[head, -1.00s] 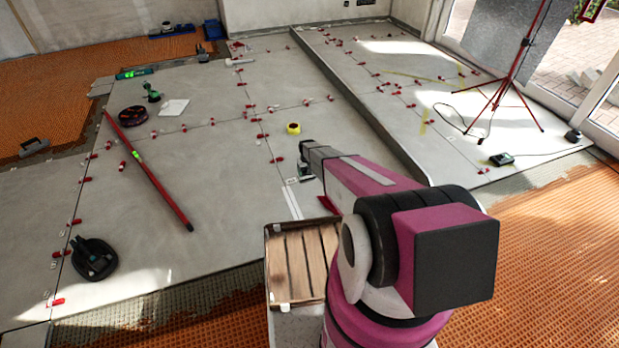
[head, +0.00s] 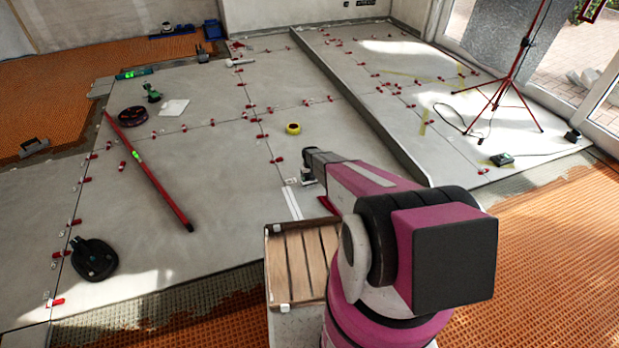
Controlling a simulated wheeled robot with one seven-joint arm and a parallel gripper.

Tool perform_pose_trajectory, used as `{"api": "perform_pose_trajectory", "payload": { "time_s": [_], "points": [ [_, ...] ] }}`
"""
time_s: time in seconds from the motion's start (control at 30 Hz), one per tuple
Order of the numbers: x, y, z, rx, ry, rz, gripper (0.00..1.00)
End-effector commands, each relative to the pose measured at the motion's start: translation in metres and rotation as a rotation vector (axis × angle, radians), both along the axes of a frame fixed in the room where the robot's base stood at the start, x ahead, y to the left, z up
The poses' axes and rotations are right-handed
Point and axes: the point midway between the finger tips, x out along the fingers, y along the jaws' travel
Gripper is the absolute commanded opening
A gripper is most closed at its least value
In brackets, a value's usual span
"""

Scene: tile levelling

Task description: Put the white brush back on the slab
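My gripper (head: 308,178) is at the far end of my pink and dark arm, low over the grey slab (head: 225,170). It is small here and partly hidden by my wrist. I cannot tell whether its fingers are open or shut, or whether they hold anything. A small pale patch shows at its tip. I cannot surely make out the white brush. A white-headed tool with a handle (head: 240,62) lies far back on the slab, but its kind is unclear.
White strips (head: 292,203) and a yellow tape roll (head: 293,128) lie near my gripper. A wooden slatted crate (head: 290,300) stands in front. A red level (head: 150,173) and a black suction cup (head: 94,259) lie left. A raised edge (head: 365,112) runs right.

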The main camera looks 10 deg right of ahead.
Motion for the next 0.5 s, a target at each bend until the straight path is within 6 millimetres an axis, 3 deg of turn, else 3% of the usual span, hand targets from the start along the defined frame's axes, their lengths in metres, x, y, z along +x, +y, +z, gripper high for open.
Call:
{"api": "perform_pose_trajectory", "payload": {
  "time_s": [0.03,0.07,0.1,0.5],
  "points": [
    [0.0001,0.0,-0.0001,0.0,0.0,0.0,0.87],
    [0.0001,0.0,0.0,0.0,0.0,0.0,0.97],
    [0.0001,0.0,0.0,0.0,0.0,0.0,1.0],
    [-0.0001,0.0001,0.0069,0.0,-0.001,0.0,1.0]
  ]
}}
